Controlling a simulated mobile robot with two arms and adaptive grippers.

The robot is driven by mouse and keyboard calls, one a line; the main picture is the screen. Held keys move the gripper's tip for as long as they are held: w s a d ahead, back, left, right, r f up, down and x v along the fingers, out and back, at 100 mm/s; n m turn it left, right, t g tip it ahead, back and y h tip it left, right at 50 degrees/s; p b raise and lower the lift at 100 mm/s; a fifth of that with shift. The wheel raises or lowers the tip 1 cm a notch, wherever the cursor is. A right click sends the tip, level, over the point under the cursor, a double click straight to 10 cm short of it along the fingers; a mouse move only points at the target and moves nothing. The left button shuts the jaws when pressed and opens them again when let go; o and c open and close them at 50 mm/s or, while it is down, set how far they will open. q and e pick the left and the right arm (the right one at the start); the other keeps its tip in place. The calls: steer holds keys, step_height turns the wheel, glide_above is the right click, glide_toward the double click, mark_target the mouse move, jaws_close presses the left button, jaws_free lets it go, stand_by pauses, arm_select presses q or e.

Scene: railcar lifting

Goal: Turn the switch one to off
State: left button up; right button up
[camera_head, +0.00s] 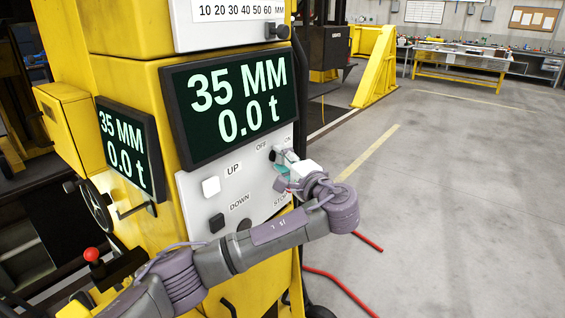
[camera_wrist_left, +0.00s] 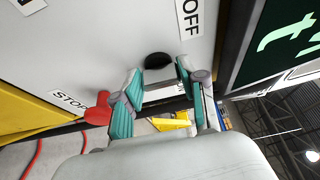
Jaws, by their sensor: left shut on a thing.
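The switch one is a black knob (camera_head: 273,156) on the white control panel (camera_head: 262,205), beside the OFF and ON labels, below the large display. It also shows as a dark round knob (camera_wrist_left: 158,60) in the left wrist view, near the OFF label (camera_wrist_left: 189,18). My left gripper (camera_head: 281,159) reaches the panel from the lower right, its fingers shut on the knob. In the wrist view its teal-padded fingers (camera_wrist_left: 160,76) lie on either side of the knob. The fingers and wrist partly hide the knob and the ON side. My right gripper is out of view.
A white UP button (camera_head: 211,187) and a dark DOWN button (camera_head: 217,222) sit left on the panel. A red stop button (camera_wrist_left: 98,110) is close to the left fingers. The display (camera_head: 232,105) reads 35 MM and 0.0 t. Open floor lies right.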

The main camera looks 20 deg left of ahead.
arm_select(q)
steer(key=shift+f, duration=0.1)
steer(key=o, duration=1.1)
steer(key=shift+o, duration=0.2)
steer(key=shift+d, duration=0.1)
steer(key=v, duration=1.2)
